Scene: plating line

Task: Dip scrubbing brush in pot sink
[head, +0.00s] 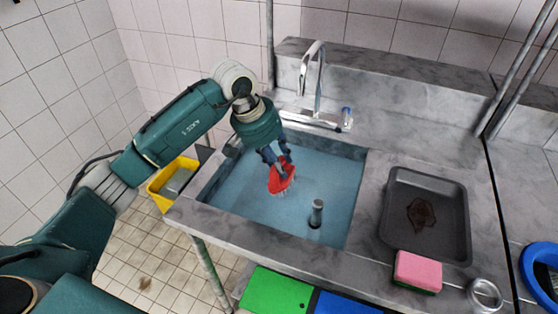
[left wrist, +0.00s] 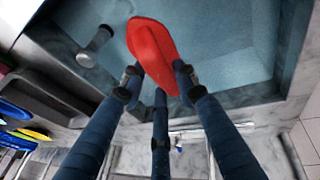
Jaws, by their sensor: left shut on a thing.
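The red scrubbing brush (head: 281,177) is in my left gripper (head: 277,158), over the pot sink (head: 350,222). The sink is filled with bluish water (head: 245,195). The brush's lower end seems to be at the water surface, with pale bristles just visible there. In the left wrist view the red back of the brush (left wrist: 152,45) lies between the fingers of my left gripper (left wrist: 158,85), with the water behind it. A grey upright pipe (head: 316,213) stands in the sink. My right gripper is not in view.
A tap (head: 316,72) stands behind the sink. A dark stained tray (head: 398,215), a pink sponge (head: 418,270) and a metal cup (head: 485,294) are on the counter to the right. A yellow bucket (head: 157,192) is on the floor. Green (head: 272,292) and blue boards are below the front edge.

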